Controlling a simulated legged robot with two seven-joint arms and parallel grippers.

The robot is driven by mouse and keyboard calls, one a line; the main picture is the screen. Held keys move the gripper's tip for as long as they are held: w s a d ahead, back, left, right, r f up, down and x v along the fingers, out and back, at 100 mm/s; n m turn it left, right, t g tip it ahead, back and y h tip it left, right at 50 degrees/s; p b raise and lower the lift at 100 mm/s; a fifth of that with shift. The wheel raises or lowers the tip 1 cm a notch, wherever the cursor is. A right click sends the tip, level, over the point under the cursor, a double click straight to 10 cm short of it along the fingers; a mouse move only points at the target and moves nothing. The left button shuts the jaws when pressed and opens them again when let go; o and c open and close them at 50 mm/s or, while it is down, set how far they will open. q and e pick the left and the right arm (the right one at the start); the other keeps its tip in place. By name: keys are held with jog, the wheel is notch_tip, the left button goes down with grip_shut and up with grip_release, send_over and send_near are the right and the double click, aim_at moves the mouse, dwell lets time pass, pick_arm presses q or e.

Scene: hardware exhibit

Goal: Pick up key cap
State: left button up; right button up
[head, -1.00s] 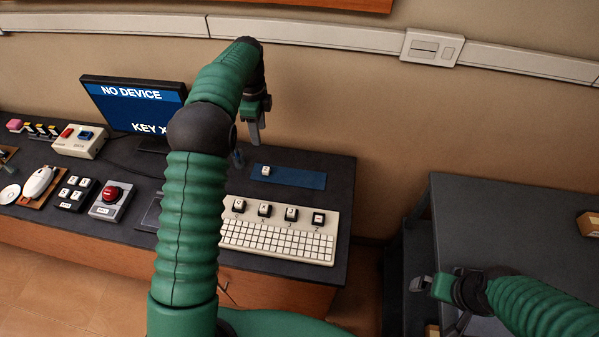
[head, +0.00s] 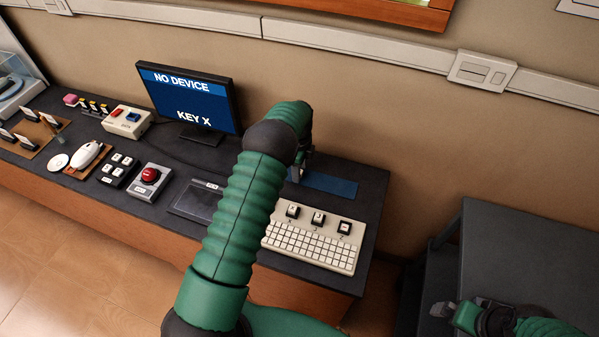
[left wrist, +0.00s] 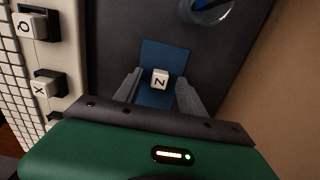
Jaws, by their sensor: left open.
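A white key cap with a dark letter, N or Z, (left wrist: 160,78) sits on a blue mat (left wrist: 163,52) in the left wrist view. My left gripper (left wrist: 159,73) is open, with one finger on each side of the key cap; I cannot tell whether they touch it. In the head view my left gripper (head: 298,173) is low by the left end of the blue mat (head: 335,184), and the key cap is hidden there. My right gripper (head: 443,309) is at the lower right, far from the mat; its opening is unclear.
A white keyboard (head: 310,249) with raised key caps lies in front of the mat. The monitor (head: 190,97) reads "NO DEVICE" and "KEY X". A red button box (head: 151,180) and other devices stand to the left. A grey table (head: 530,245) is at the right.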

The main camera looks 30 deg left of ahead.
pick_arm(q)
jog(key=shift+f, duration=0.1)
grip_shut()
dwell(0.3)
